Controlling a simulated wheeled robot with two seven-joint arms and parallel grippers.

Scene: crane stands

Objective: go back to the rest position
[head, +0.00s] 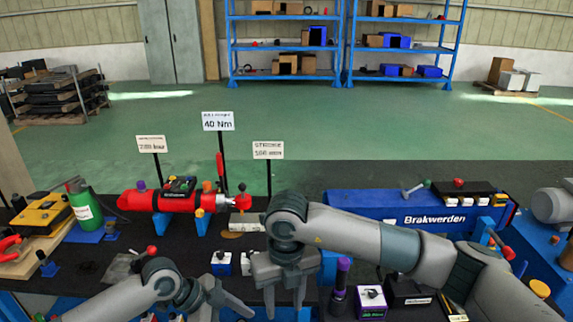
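My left gripper (222,308) is low at the front edge, left of the right one. Its fingers look spread, and no held thing shows; their tips are close to the lower picture edge. A red cylinder (175,201) lies on blue supports behind the grippers.
A green bottle (84,208) and a yellow case (41,215) stand at the left. A purple-topped post (343,275) and a small box (371,301) stand right of my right gripper. Sign posts rise behind the cylinder.

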